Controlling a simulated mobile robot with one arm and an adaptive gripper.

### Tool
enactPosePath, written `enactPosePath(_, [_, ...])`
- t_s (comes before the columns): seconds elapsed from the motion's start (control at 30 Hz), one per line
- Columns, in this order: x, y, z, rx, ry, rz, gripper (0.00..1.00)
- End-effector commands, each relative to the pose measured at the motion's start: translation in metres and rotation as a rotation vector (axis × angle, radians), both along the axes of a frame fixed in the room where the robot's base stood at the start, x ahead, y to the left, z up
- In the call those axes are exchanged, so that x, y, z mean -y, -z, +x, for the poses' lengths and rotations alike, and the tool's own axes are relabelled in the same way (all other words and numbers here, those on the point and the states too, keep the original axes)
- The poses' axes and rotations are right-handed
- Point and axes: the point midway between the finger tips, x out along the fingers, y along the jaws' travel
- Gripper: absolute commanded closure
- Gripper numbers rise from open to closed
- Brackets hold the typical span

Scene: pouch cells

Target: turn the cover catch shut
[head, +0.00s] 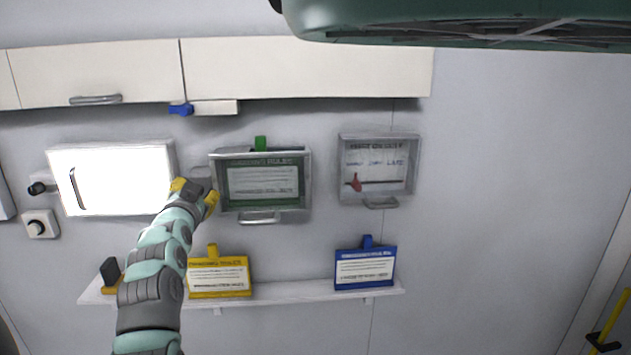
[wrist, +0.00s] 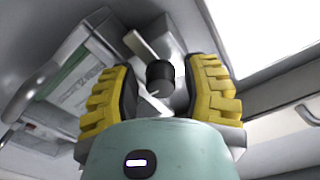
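My gripper (head: 195,193) is raised at the wall between a bright white box and a grey-framed display case (head: 308,180) with a green board inside. In the wrist view my gripper (wrist: 160,88) is open, its two yellow fingers on either side of a black round knob (wrist: 160,74), with gaps visible on both sides. The knob sits beside a pale bar (wrist: 146,46) on a grey mount and looks like the cover catch. The case (wrist: 75,75) is left of it. In the head view the gripper hides the knob. The case's cover looks closed, with a handle (head: 259,218) at its bottom.
The white box (head: 112,178) is close on the gripper's left. A second framed case (head: 378,170) with a red piece is farther right. Below, a shelf (head: 305,291) holds yellow (head: 219,278) and blue (head: 365,269) boards. Cabinets (head: 300,68) are above.

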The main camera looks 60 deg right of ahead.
Motion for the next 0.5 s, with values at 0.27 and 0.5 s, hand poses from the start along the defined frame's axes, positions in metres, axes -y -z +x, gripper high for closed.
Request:
enactPosePath(0.27, [-0.0001,0.0001,0.0001,-0.001,0.0,0.001,0.84])
enactPosePath(0.5, [-0.0003,0.0003,0.0002,-0.001,0.0,0.001,1.0])
